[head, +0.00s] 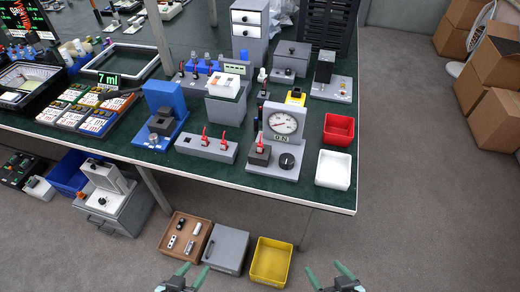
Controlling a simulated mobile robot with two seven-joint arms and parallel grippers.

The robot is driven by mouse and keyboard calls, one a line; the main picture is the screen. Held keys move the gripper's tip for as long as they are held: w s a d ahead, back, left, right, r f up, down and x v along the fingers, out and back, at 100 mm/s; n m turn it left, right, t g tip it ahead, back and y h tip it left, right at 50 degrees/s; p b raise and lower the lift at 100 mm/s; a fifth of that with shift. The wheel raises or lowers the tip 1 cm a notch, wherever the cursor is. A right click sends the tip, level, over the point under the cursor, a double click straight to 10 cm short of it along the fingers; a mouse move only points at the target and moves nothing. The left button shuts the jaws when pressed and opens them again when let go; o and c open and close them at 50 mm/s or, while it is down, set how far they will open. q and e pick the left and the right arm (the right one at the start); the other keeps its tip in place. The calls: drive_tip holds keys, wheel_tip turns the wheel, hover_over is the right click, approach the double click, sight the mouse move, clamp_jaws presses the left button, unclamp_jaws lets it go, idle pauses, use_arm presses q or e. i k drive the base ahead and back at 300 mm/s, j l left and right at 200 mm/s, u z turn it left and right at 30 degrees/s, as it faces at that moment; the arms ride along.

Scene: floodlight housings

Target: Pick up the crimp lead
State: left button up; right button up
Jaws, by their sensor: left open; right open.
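I cannot make out the crimp lead with certainty. A grey gauge stand (272,169) with a round white dial (283,122) and a "0 N" display stands near the table's front right corner. A small red piece (260,144) stands on the black block at its left; it is too small to tell what it is. My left gripper (197,266) is open and empty at the bottom of the view. My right gripper (323,266) is open and empty at the bottom, right of the middle. Both appear well in front of the table and touch nothing.
The dark green table (230,174) is crowded. A red bin (339,129) and a white bin (333,169) stand at its right edge. A grey bar with red clamps (207,147) lies left of the gauge. Below are a brown tray (171,254), grey box (226,249) and yellow bin (270,262).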

sight(260, 145)
drive_tip(key=i+j, duration=0.2)
drive_tip(key=j, duration=0.2)
drive_tip(key=i+j, duration=0.15)
drive_tip(key=j, duration=0.2)
drive_tip(key=i+j, duration=0.2)
drive_tip(key=j, duration=0.2)
